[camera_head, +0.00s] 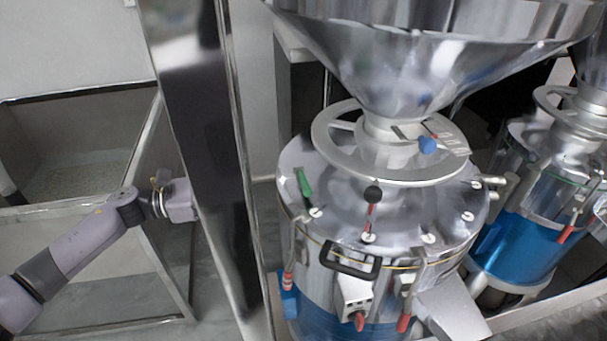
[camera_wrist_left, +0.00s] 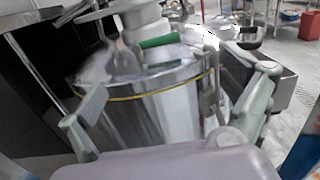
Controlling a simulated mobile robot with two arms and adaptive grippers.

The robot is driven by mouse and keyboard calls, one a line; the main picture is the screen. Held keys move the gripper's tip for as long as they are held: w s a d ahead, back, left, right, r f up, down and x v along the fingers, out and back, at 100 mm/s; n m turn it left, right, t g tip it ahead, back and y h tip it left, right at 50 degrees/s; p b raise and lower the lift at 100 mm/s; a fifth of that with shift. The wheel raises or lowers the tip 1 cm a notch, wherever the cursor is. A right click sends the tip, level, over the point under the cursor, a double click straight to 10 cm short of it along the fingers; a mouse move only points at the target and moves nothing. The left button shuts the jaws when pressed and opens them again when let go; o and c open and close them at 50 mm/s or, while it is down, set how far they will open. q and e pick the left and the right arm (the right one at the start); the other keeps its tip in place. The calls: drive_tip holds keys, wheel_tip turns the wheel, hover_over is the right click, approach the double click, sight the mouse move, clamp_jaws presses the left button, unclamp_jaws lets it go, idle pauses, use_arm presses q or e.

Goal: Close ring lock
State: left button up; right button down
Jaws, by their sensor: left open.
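The bean grinder's metal drum (camera_head: 330,205) stands under a steel funnel (camera_head: 420,60), with a flat ring (camera_head: 335,135) around the funnel's neck. A green-handled lever (camera_head: 305,187) sits on the drum's top at left. The green handle also shows in the left wrist view (camera_wrist_left: 160,42), above a yellow seam. Red-tipped latches (camera_head: 288,280) hang at the drum's side. I cannot tell which part is the ring lock. In the left wrist view my left gripper (camera_wrist_left: 172,103) is open, its fingers apart in front of the drum. In the head view a pillar hides its fingers.
A steel pillar (camera_head: 200,130) stands between my left arm and the grinder in the head view. A black handle (camera_head: 350,260) sticks out from the drum's front. A second grinder (camera_head: 525,240) stands at right. Metal bins (camera_head: 90,250) are at left.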

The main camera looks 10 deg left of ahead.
use_arm(q)
drive_tip(key=p, duration=0.2)
approach(303, 179)
drive_tip(key=d, duration=0.1)
drive_tip(key=p+x, duration=0.1)
drive_tip(key=x, duration=0.3)
drive_tip(key=p+x, duration=0.1)
drive_tip(key=x, duration=0.3)
drive_tip(key=shift+w+a+f, duration=0.1)
drive_tip(key=shift+w+f, duration=0.05)
drive_tip(key=shift+f, duration=0.1)
drive_tip(key=shift+w+d+f+p, duration=0.15)
drive_tip(key=shift+w+d+p, duration=0.15)
drive_tip(key=shift+d, duration=0.25)
drive_tip(key=shift+s, duration=0.1)
drive_tip(key=shift+c, duration=0.2)
use_arm(e)
drive_tip(key=shift+w+r, duration=0.15)
drive_tip(key=shift+r, duration=1.25)
drive_tip(key=shift+w+r, duration=0.15)
drive_tip(key=shift+r, duration=1.2)
use_arm(q)
drive_tip(key=c, duration=1.7)
use_arm(e)
drive_tip(key=shift+w, duration=0.15)
